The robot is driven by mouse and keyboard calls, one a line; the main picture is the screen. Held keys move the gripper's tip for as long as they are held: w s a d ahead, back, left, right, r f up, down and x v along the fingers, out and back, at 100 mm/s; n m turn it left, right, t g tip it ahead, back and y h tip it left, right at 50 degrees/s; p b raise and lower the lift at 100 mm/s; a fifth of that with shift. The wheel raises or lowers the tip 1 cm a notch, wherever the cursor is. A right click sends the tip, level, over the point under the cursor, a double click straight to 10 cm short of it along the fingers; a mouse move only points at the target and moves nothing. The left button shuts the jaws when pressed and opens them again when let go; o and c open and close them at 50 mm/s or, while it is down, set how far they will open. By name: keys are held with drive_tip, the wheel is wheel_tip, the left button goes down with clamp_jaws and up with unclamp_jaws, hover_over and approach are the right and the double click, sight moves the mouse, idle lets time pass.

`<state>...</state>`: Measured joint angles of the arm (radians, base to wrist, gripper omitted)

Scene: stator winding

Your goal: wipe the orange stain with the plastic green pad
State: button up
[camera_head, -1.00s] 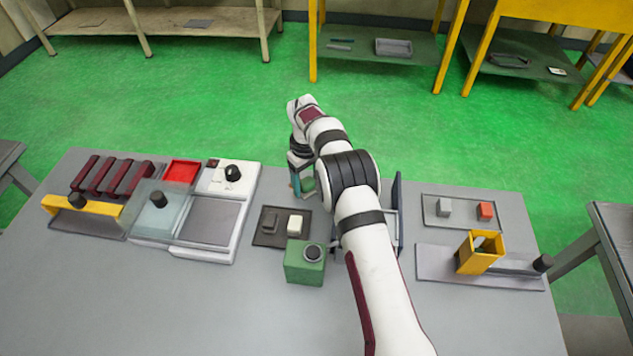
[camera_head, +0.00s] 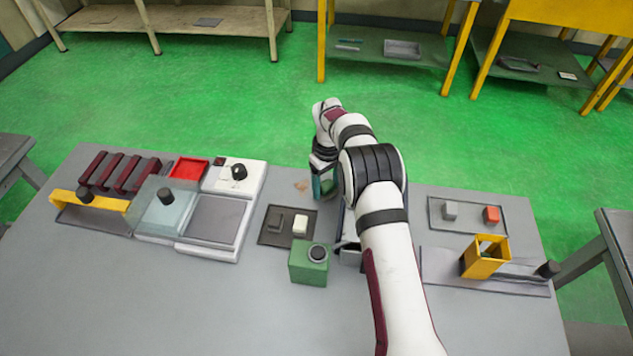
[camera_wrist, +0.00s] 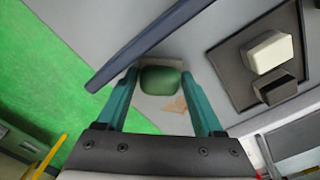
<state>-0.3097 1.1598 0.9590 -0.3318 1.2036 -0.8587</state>
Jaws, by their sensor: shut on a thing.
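My gripper (camera_head: 322,192) points down over the far middle of the table. In the wrist view my gripper's teal fingers (camera_wrist: 163,95) are shut on the green pad (camera_wrist: 160,80), which sits between their tips. The orange stain (camera_head: 301,186) is a small, pale, irregular patch on the grey table, just left of my gripper. It also shows in the wrist view (camera_wrist: 175,105), beside the pad and near one finger. I cannot tell whether the pad touches the table.
A dark tray (camera_head: 265,238) with a dark block and a white block (camera_head: 300,224) lies nearer than the stain. A green box (camera_head: 308,262) stands in front of it. A dark blue panel edge (camera_wrist: 150,45) runs close to the fingers. White-based fixtures (camera_head: 235,178) stand left.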

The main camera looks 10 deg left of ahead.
drive_tip(key=shift+d, duration=1.1)
wheel_tip(320, 180, up, 5)
drive_tip(key=shift+w+r, duration=0.1)
drive_tip(key=shift+r, duration=0.05)
clamp_jaws()
drive_tip(key=shift+r, duration=0.65)
drive_tip(key=shift+w, duration=0.1)
drive_tip(key=shift+r, duration=0.2)
wheel_tip(320, 180, up, 2)
drive_tip(key=shift+r, duration=0.2)
drive_tip(key=shift+a, duration=0.15)
